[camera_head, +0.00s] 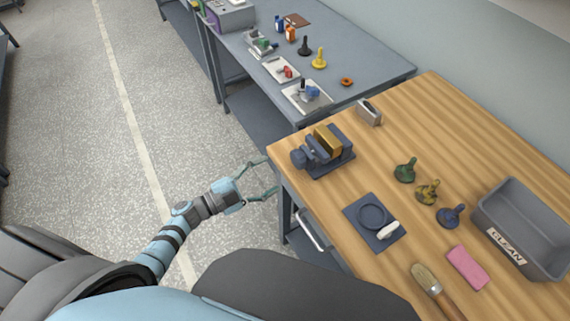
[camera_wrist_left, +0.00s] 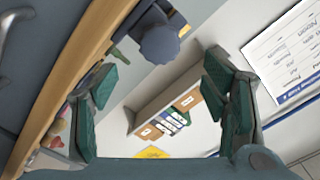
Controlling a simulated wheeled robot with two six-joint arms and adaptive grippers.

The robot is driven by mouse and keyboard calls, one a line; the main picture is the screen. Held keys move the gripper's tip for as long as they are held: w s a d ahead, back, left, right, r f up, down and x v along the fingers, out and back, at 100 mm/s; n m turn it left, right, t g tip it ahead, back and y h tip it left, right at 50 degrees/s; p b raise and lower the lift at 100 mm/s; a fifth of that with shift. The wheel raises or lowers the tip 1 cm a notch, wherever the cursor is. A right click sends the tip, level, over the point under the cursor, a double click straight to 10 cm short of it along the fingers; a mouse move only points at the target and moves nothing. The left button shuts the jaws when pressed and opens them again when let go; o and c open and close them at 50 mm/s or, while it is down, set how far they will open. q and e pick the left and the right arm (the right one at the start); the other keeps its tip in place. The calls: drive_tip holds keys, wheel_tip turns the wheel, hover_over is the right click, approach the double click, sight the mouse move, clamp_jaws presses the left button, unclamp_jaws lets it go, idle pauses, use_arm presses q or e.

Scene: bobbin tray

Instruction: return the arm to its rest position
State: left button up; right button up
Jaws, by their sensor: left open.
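My left arm comes in from the lower left in the head view. Its gripper (camera_head: 268,177) is open and empty, with its two fingers apart beside the left edge of the wooden workbench (camera_head: 320,205). In the left wrist view the open gripper (camera_wrist_left: 158,112) shows green finger pads on both sides with nothing between them. The bench edge runs along the left of that view. My right gripper is in neither view.
A dark vise (camera_head: 322,153) stands near the bench corner close to my left gripper. A drawer handle (camera_head: 312,230) sticks out below the bench edge. A grey table (camera_head: 345,60) with trays stands behind. The floor (camera_head: 85,130) at left is clear.

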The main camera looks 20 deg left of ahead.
use_arm(q)
drive_tip(key=v, duration=0.3)
drive_tip(key=shift+w, duration=0.1)
